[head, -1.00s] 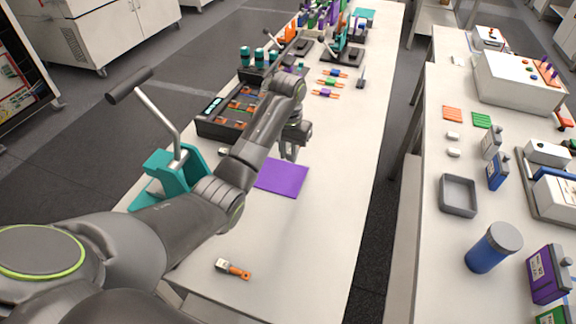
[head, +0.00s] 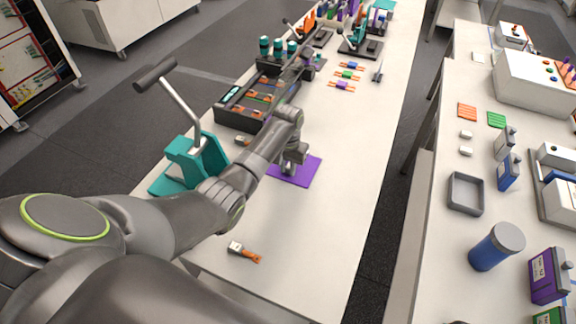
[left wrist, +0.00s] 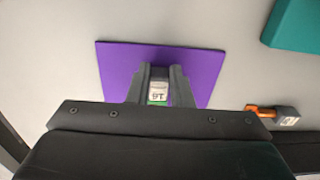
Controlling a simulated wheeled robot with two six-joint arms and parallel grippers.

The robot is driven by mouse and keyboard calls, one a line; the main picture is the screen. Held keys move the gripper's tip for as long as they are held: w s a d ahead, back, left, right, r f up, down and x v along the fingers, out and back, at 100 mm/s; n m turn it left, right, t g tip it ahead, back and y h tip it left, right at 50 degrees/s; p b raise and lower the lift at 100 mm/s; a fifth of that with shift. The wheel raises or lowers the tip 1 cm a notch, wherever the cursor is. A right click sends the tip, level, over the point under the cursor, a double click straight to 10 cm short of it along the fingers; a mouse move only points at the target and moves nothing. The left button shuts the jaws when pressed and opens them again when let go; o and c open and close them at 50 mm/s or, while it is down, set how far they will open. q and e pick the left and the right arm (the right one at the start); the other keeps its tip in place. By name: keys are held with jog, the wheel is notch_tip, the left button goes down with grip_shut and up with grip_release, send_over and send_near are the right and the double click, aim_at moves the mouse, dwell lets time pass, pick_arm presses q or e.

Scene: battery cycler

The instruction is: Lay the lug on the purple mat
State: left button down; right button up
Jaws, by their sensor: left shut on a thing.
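The purple mat (head: 312,172) lies flat on the near part of the long white table. It also shows in the left wrist view (left wrist: 120,65). My left gripper (head: 289,170) is over the mat, close to its surface. In the left wrist view its fingers (left wrist: 158,75) are closed on a small lug (left wrist: 158,93) with a white, marked face and a green part. The gripper hides most of the lug in the head view, and I cannot tell whether it touches the mat. My right gripper is not in view.
An orange-handled piece with a pale end (head: 243,252) lies near the front of the table. A teal lever press (head: 190,160) stands left of the mat, with a black tray (head: 240,112) behind. Bare tabletop lies in front of the mat.

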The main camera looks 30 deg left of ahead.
pick_arm(q)
jog(key=shift+f, duration=0.1)
jog(key=c, duration=1.3)
grip_release()
notch_tip(320, 180, up, 12)
jog(key=b, duration=0.1)
